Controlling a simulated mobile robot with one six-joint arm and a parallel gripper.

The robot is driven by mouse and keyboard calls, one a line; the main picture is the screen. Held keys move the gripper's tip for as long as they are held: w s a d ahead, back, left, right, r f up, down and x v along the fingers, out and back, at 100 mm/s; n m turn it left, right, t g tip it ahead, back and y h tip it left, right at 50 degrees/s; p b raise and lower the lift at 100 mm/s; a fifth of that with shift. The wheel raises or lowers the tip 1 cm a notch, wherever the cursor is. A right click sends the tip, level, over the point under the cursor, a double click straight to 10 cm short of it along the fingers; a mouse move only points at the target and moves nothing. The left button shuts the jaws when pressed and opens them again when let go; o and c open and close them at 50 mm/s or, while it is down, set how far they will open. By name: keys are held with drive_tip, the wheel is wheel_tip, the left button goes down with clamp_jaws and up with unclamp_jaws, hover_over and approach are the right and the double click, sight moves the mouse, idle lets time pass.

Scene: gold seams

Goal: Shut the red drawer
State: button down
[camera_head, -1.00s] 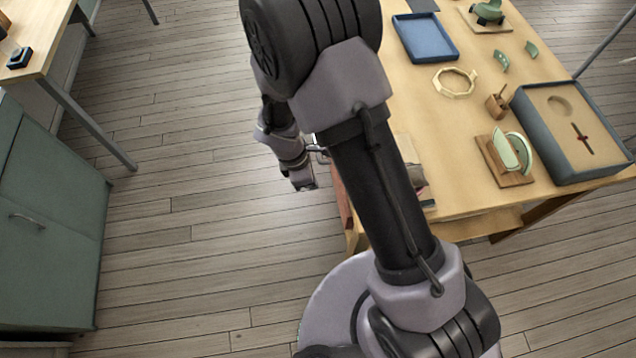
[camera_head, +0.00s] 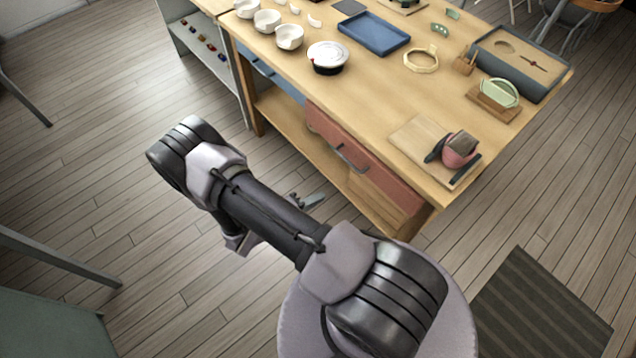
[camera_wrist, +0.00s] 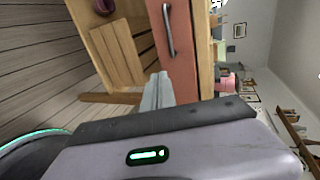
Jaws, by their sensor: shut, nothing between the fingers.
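The red drawer (camera_head: 385,182) is under the near long side of the wooden workbench, with a dark bar handle (camera_head: 351,158) on its front. Its front looks close to the bench edge; I cannot tell whether a small gap remains. In the wrist view the red front (camera_wrist: 178,65) and the metal handle (camera_wrist: 168,28) run up the picture. My gripper (camera_head: 312,199) is shut and empty, in front of the bench and left of the drawer's lower right part in the head view. In the wrist view its fingers (camera_wrist: 157,90) show beside the red front; contact is unclear.
The workbench top (camera_head: 390,100) holds white bowls (camera_head: 289,37), a blue tray (camera_head: 373,34), a board (camera_head: 420,138) with a pink pot (camera_head: 459,149), and a grey-edged tray (camera_head: 520,62). A lower shelf (camera_head: 290,120) lies below.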

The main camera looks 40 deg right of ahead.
drive_tip(key=s+d+r+b+x, duration=0.1)
drive_tip(key=r+b+x, duration=0.1)
drive_tip(key=x, duration=1.1)
drive_tip(key=shift+w+d+b, duration=0.35)
drive_tip(key=shift+w+b, duration=0.05)
drive_tip(key=shift+b, duration=0.4)
